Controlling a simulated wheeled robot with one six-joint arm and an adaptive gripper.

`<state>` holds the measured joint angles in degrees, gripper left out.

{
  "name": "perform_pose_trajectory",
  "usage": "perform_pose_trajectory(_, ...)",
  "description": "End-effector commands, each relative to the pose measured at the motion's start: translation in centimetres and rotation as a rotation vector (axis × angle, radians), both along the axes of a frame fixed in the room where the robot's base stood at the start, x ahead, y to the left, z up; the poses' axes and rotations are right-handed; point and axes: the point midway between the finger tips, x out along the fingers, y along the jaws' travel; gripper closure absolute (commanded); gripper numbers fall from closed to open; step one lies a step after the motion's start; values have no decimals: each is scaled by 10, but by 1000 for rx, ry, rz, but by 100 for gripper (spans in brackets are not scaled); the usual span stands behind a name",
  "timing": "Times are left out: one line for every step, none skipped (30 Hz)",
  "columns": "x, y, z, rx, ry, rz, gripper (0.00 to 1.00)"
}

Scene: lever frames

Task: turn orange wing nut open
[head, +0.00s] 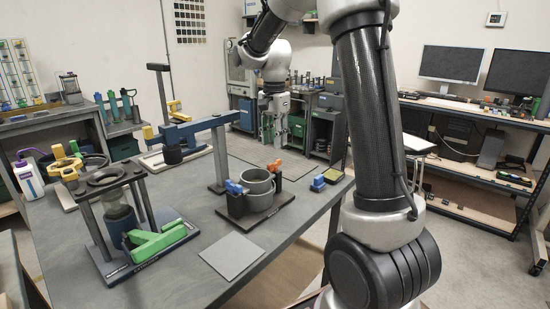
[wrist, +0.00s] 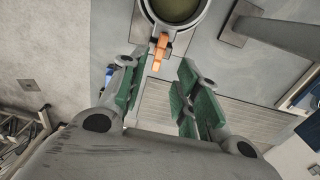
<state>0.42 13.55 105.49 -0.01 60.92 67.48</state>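The orange wing nut (head: 275,166) sticks up at the back right rim of a grey round cup (head: 258,188) in a dark holder on the table. In the wrist view the orange wing nut (wrist: 160,52) stands out from the rim of the cup (wrist: 202,12). My gripper (wrist: 157,68) is open, with green-padded fingers on either side of the wing nut's line. Nothing is held. In the head view my gripper (head: 279,143) points down, above and behind the wing nut. I cannot tell whether a finger touches it.
A blue knob (head: 234,187) sits at the cup's left. A blue beam on a grey post (head: 218,155) stands behind it. A small block with blue and yellow parts (head: 325,178) is to the right. A flat grey plate (head: 232,255) lies in front, with bare table around it.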

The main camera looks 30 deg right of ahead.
Motion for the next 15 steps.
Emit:
perform_pose_trajectory(-1,0,-8,0,4,0,68)
perform_pose_trajectory(-1,0,-13,0,4,0,68)
perform_pose_trajectory(-1,0,-20,0,5,1,68)
perform_pose_trajectory(-1,0,-25,0,5,1,68)
perform_pose_trajectory(-1,0,-31,0,4,1,68)
perform_pose_trajectory(-1,0,-37,0,4,1,68)
perform_pose_trajectory(-1,0,-43,0,4,2,68)
perform_pose_trajectory(-2,0,-47,0,5,2,68)
perform_pose_trajectory(-1,0,-53,0,4,2,68)
perform_pose_trajectory(-1,0,-56,0,3,2,68)
perform_pose_trajectory(-1,0,-59,0,3,2,68)
perform_pose_trajectory(-1,0,-63,0,2,2,68)
perform_pose_trajectory(-1,0,-66,0,2,3,68)
perform_pose_trajectory(-1,0,-67,0,2,3,68)
perform_pose_trajectory(-1,0,-69,0,2,3,68)
